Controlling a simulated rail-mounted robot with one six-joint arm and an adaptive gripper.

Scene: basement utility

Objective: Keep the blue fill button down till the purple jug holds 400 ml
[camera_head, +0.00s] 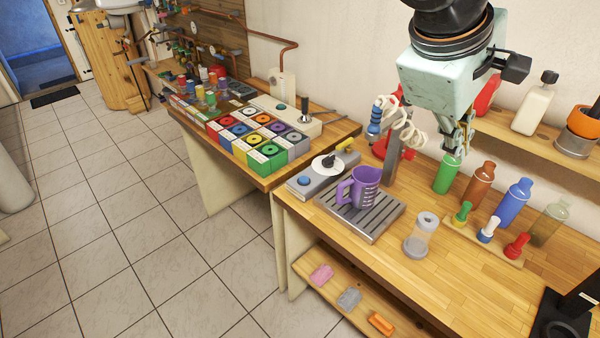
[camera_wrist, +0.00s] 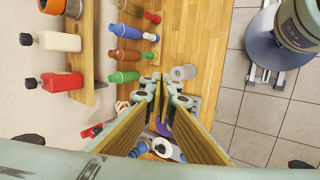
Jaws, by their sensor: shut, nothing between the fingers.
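The purple jug (camera_head: 366,186) stands upright on a slotted metal drip tray (camera_head: 354,228), its handle to the left. Pale marks show on its side, but I cannot read a water level. The blue fill button (camera_head: 304,181) is on the grey control panel (camera_head: 318,188) left of the jug, beside a black knob on a white dial. My gripper (camera_head: 458,147) is shut and empty, above the bench right of the jug and close to the green bottle in the picture. In the wrist view my gripper (camera_wrist: 163,82) hides most of the jug (camera_wrist: 163,127).
A dispenser post (camera_head: 392,158) with a coiled white hose stands behind the jug. Green (camera_head: 448,174), brown, blue and clear bottles stand right, with a stopper rack (camera_head: 482,240) before them.

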